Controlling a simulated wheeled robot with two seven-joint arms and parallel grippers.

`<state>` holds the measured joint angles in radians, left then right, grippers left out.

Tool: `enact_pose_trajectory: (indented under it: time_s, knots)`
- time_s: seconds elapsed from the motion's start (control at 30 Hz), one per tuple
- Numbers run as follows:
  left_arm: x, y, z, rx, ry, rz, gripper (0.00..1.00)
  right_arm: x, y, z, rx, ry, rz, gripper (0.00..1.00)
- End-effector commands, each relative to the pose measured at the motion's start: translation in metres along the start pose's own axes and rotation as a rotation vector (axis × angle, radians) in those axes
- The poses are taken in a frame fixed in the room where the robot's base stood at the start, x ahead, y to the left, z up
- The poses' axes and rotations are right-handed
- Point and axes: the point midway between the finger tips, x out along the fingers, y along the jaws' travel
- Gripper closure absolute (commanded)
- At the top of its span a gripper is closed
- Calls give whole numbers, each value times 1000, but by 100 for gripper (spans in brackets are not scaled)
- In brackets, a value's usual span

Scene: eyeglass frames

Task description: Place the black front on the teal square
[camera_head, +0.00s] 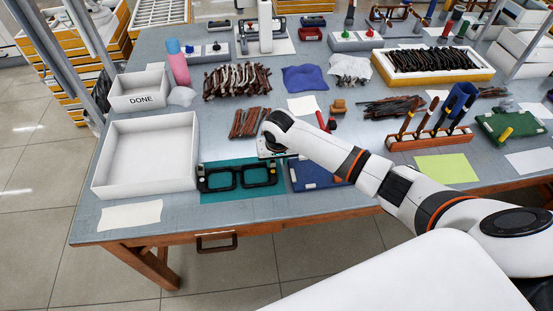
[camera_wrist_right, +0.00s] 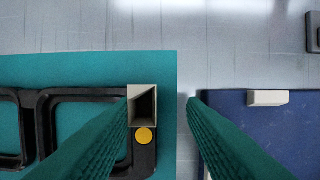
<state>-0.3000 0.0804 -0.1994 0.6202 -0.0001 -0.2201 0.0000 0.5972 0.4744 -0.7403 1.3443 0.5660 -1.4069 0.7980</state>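The black front (camera_head: 237,178) lies flat on the teal square (camera_head: 240,196) near the table's front edge. Part of it shows at the left of the right wrist view (camera_wrist_right: 38,125), where its right end has a yellow dot and a pale block with a dark opening. My right gripper (camera_head: 275,155) is just behind the right end of the front in the head view. My left gripper is not in view.
A blue mat (camera_head: 312,183) lies right of the teal square. An empty white tray (camera_head: 145,192) stands at the left, with a DONE box (camera_head: 139,101) behind it. Brown pieces (camera_head: 248,122) lie behind, and a wooden tool rack (camera_head: 430,139) stands to the right.

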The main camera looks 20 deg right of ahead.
Motion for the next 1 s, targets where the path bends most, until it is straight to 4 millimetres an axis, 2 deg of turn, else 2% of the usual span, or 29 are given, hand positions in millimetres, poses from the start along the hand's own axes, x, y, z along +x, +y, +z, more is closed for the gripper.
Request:
enact_pose_trajectory:
  time_s: [0.17,0.4,0.6,0.8,1.0]
  knots:
    - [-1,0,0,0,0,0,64,-21,0,2,-1,-2,3,62]
    - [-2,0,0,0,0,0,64,-73,1,2,-1,-4,3,62]
    - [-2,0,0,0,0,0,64,-107,0,1,1,-2,2,62]
    - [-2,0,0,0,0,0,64,-122,0,1,0,-2,1,62]
    - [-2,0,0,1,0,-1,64,-123,0,1,1,-1,0,62]
